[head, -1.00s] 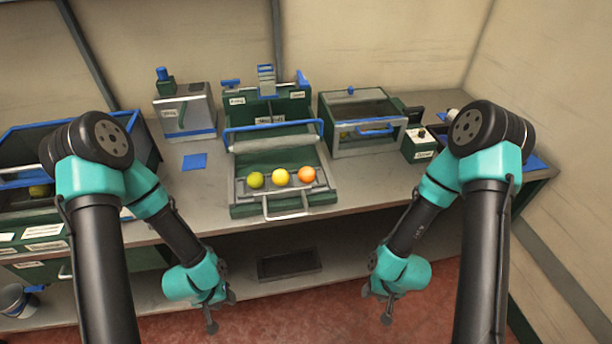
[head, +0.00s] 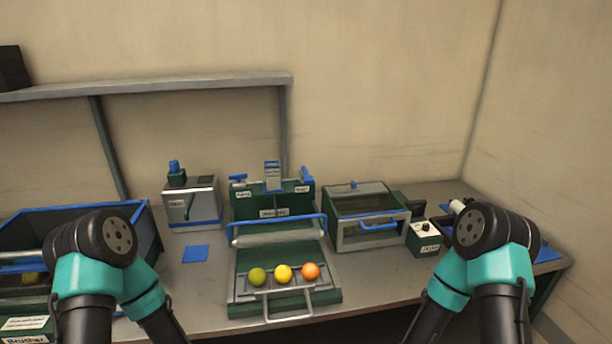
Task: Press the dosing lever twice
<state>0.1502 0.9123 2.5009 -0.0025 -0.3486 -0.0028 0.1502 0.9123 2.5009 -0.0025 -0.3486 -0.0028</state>
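No label that I can read says which part is the dosing lever. A grey box machine (head: 205,208) with a blue-topped green part (head: 175,174) and a slim dark green bar (head: 189,206) on its front stands at the back left of the table. A small green box (head: 424,241) with a dark knob on top and a white label stands right of centre. Both my grippers are out of the picture, below its lower edge; only the upper parts of my arms show at the lower left and lower right.
A green machine (head: 236,285) with a blue bar and front handle stands mid-table. A green (head: 257,277), a yellow (head: 283,272) and an orange ball (head: 310,271) lie in its tray. A windowed box (head: 347,242) stands right of it. A blue pad (head: 195,254) lies left.

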